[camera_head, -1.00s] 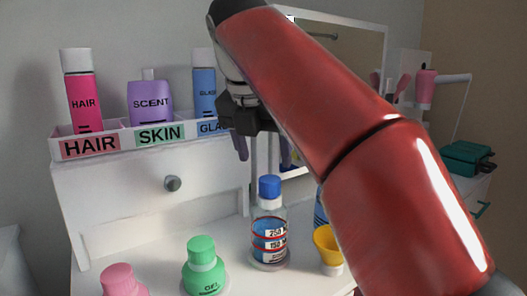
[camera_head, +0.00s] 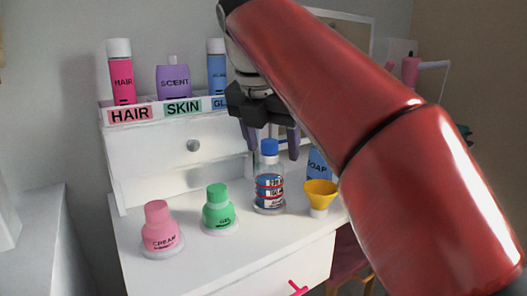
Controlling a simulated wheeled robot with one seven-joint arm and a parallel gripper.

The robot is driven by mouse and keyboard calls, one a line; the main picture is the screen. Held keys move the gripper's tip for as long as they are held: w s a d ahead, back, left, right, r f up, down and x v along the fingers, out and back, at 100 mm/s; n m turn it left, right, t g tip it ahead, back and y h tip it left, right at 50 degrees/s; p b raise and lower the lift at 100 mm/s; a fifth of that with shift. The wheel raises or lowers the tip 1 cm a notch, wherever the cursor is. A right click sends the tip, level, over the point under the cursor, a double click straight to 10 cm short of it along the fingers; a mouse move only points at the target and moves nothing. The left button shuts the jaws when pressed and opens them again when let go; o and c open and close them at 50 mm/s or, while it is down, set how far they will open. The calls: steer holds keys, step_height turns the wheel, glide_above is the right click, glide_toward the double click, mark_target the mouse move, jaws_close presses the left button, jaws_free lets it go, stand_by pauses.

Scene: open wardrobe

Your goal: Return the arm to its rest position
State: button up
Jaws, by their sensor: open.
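My red arm (camera_head: 330,70) reaches from the lower right to the upper middle of the head view and covers much of the right side. My gripper (camera_head: 270,140) hangs at its end, pointing down, with two dark purple fingers apart. Part of the gripper and what lies behind the arm are hidden.
A shelf behind holds hair (camera_head: 121,75), scent (camera_head: 173,82) and blue (camera_head: 216,70) bottles in labelled sections.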

steer(key=s+d+f+m, duration=0.4)
steer(key=s+f+m, duration=0.1)
steer(key=f+m, duration=0.4)
steer(key=s+d+f+m+t+y, duration=0.1)
steer(key=s+d+f+m, duration=0.4)
steer(key=f+m, duration=0.4)
steer(key=s+d+f+m, duration=0.5)
steer(key=s+f+m, duration=0.2)
steer(key=f+m, duration=0.3)
steer(key=shift+m+t+y, duration=0.3)
steer(key=shift+m, duration=0.8)
